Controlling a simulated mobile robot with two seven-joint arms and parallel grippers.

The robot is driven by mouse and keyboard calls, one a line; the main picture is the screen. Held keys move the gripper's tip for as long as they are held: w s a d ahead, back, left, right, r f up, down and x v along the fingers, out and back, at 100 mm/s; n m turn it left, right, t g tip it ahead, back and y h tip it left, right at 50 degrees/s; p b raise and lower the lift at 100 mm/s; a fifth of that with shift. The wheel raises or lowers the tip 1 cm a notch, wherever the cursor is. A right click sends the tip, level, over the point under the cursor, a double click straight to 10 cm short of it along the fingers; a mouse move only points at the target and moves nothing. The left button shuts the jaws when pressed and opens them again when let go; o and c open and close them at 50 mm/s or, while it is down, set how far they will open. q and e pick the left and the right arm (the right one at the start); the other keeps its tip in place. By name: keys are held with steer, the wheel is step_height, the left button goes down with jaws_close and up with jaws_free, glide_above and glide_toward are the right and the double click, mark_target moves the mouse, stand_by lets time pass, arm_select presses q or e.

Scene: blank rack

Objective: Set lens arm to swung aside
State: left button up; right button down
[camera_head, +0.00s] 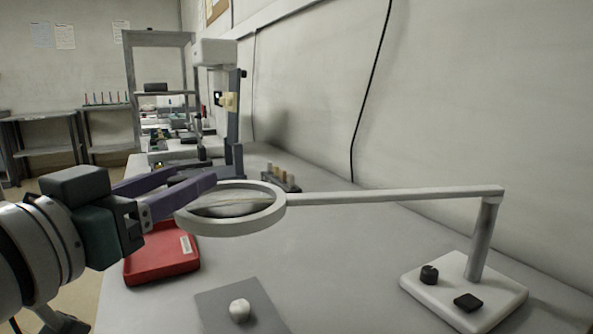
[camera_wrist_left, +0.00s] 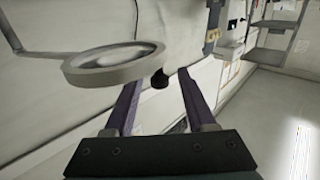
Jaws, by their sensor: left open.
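The magnifier's lens arm (camera_head: 395,195) reaches left from the top of a grey post (camera_head: 483,240) on a white base (camera_head: 440,293). At its left end is a round pale lens ring (camera_head: 272,219), held level above the bench. My left gripper (camera_head: 203,175) is open, its purple fingers at the ring's left side. In the left wrist view the ring (camera_wrist_left: 85,74) lies across the left finger, and a dark knob (camera_wrist_left: 160,79) at its edge shows between the open fingers (camera_wrist_left: 160,76). Whether anything touches is unclear. My right gripper is not in view.
A red tray (camera_head: 150,270) lies below my left gripper. A grey mat (camera_head: 262,310) with a white ball (camera_head: 239,310) lies in front of the lens. A small rack of vials (camera_head: 285,181) and a tall stand (camera_head: 234,120) are behind. The wall runs along the right.

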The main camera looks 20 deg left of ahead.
arm_select(q)
steer(key=shift+w, duration=1.8)
steer(key=shift+c, duration=0.4)
jaws_close()
